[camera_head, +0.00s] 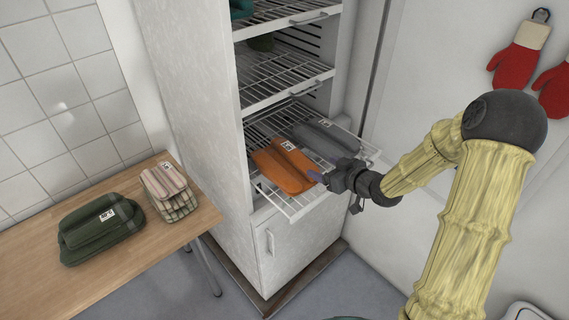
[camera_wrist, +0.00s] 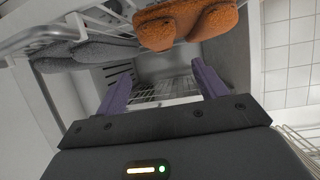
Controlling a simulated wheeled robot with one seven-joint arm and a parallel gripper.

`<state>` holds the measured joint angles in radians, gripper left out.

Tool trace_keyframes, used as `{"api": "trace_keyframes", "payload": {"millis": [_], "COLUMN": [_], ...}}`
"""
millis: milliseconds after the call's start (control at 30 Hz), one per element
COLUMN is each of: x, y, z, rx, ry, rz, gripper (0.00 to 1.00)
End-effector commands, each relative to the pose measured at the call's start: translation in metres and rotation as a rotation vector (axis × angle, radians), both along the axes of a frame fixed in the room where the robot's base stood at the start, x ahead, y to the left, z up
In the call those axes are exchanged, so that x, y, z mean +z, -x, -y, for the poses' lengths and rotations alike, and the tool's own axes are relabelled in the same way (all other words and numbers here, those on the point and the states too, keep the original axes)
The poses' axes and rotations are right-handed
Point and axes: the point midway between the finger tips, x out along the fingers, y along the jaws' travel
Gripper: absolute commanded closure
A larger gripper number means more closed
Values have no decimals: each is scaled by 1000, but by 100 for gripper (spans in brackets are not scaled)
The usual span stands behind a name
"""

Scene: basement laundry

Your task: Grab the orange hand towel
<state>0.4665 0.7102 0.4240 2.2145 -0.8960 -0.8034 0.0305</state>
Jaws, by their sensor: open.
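The orange hand towel (camera_head: 284,168) lies folded on the pulled-out lower wire shelf (camera_head: 291,205) of the white cabinet. In the wrist view the orange towel (camera_wrist: 190,22) shows at the top edge, partly cut off by the frame. My gripper (camera_head: 320,176) is at the front of that shelf, close to the towel's right end. In the wrist view my gripper (camera_wrist: 160,82) has its two purple fingers apart, with no towel between them. I cannot tell whether a finger touches the towel.
A grey towel (camera_head: 325,139) lies beside the orange one on the same shelf. More wire shelves (camera_head: 286,83) are above. A wooden table (camera_head: 75,282) at left holds dark green towels (camera_head: 97,231) and striped towels (camera_head: 168,188). Red mitts (camera_head: 516,64) hang on the right wall.

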Motion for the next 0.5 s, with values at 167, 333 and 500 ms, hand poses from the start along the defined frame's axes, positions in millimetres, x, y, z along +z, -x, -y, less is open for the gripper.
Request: {"api": "trace_keyframes", "payload": {"millis": [167, 333, 500], "x": [-11, -16, -16], "y": [-21, -29, -29], "z": [-19, -25, -25], "rx": [2, -1, -1], "ry": [-1, 1, 1], "rz": [0, 1, 1], "gripper": [29, 29, 29]}}
